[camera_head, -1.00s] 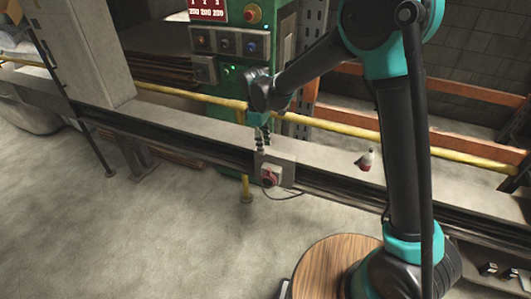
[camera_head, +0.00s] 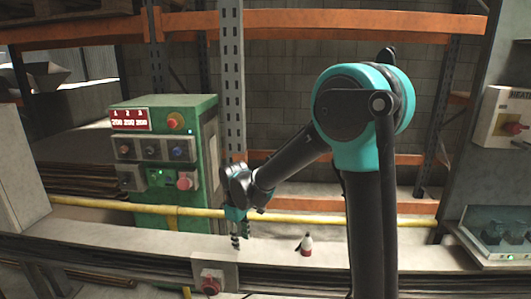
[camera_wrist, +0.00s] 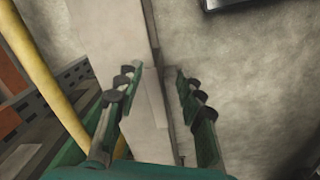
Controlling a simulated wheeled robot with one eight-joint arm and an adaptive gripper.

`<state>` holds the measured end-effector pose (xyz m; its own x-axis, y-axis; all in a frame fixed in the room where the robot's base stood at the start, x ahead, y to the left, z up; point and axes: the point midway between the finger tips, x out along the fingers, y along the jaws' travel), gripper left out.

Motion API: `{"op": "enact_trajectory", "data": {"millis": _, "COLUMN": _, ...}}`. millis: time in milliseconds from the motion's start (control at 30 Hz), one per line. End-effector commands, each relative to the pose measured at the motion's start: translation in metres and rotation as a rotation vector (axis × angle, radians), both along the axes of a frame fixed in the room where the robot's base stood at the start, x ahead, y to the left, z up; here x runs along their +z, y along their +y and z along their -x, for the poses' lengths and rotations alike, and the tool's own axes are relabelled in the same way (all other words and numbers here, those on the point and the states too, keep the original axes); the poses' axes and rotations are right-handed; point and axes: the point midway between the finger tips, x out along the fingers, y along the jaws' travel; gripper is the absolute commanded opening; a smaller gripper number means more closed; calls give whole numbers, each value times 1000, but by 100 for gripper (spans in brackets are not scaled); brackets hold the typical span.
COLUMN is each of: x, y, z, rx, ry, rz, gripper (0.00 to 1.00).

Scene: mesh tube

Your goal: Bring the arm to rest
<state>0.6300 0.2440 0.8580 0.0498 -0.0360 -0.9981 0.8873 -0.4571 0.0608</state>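My arm (camera_head: 366,200) rises at the right of the middle in the head view, and its forearm slopes down to the left. My gripper (camera_head: 238,242) points down above the pale ledge, near the red-knobbed box. In the wrist view my gripper (camera_wrist: 153,76) shows its two green fingers with dark pads spread apart. Nothing is between them but the ledge behind. I cannot tell whether the fingertips touch the ledge.
A green control cabinet (camera_head: 207,150) stands behind left of my gripper. A yellow rail (camera_head: 300,217) runs behind it. The red-knobbed box (camera_head: 212,278) is on the ledge's front.

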Motion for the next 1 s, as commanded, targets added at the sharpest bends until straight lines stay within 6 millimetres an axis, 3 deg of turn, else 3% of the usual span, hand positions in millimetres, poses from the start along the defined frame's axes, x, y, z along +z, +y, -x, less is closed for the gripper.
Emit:
{"op": "enact_trajectory", "data": {"millis": 33, "x": 4, "y": -30, "z": 3, "rx": -77, "ry": -17, "rz": -18, "gripper": 38}}
{"op": "enact_trajectory", "data": {"millis": 200, "x": 8, "y": -110, "z": 19, "rx": -320, "ry": -79, "rz": -79, "gripper": 38}}
{"op": "enact_trajectory", "data": {"millis": 500, "x": -3, "y": -225, "z": 79, "rx": -744, "ry": -199, "rz": -183, "gripper": 38}}
{"op": "enact_trajectory", "data": {"millis": 700, "x": -19, "y": -269, "z": 121, "rx": -969, "ry": -270, "rz": -237, "gripper": 38}}
{"op": "enact_trajectory", "data": {"millis": 1000, "x": -29, "y": -286, "z": 140, "rx": -1076, "ry": -307, "rz": -265, "gripper": 38}}
